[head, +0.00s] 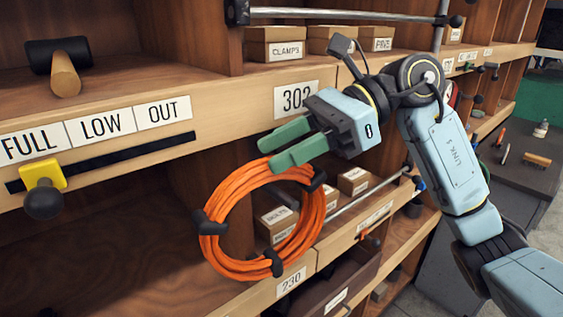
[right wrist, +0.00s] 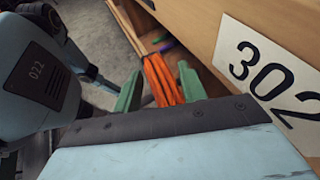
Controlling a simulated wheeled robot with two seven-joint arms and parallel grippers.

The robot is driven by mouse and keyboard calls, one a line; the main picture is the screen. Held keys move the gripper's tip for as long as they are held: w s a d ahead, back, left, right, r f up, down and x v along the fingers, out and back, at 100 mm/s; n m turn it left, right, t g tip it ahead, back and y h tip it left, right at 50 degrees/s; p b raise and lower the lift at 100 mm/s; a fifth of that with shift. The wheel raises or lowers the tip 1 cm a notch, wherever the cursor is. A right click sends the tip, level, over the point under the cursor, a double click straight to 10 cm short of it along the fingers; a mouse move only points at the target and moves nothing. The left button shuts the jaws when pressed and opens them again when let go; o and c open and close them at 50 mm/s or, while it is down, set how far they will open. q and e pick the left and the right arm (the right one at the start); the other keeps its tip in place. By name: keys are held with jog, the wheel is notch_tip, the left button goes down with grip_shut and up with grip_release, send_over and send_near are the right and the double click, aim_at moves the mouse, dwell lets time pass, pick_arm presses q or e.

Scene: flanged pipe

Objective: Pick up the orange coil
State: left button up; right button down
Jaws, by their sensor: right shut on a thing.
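The orange coil (head: 221,201) is a ring of looped cable or hose with several black clips around it. It hangs upright in front of the shelves in the head view. My right gripper (head: 270,153) is shut on the top of the coil with its green fingers. In the right wrist view the orange strands (right wrist: 161,80) pass between the two green fingers (right wrist: 158,88). The lower part of the coil is out of sight there. My left gripper is not in view.
Wooden shelves hold boxes marked CLAMPS (head: 284,50) and BOLTS (head: 278,216). A 302 label (head: 296,99) is close behind my right gripper. A yellow slider with a black knob (head: 42,188) sits at the left. A grey bench (head: 520,165) stands at the right.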

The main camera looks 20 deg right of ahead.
jog(key=shift+r, duration=1.7)
jog(key=shift+s+d, duration=0.1)
jog(key=shift+s, duration=0.05)
jog(key=s+d+b, duration=0.2)
jog(key=s+d, duration=0.1)
jog(key=s, duration=0.5)
jog(key=s+d+b, duration=0.3)
jog(key=s, duration=0.5)
jog(key=shift+s, duration=0.3)
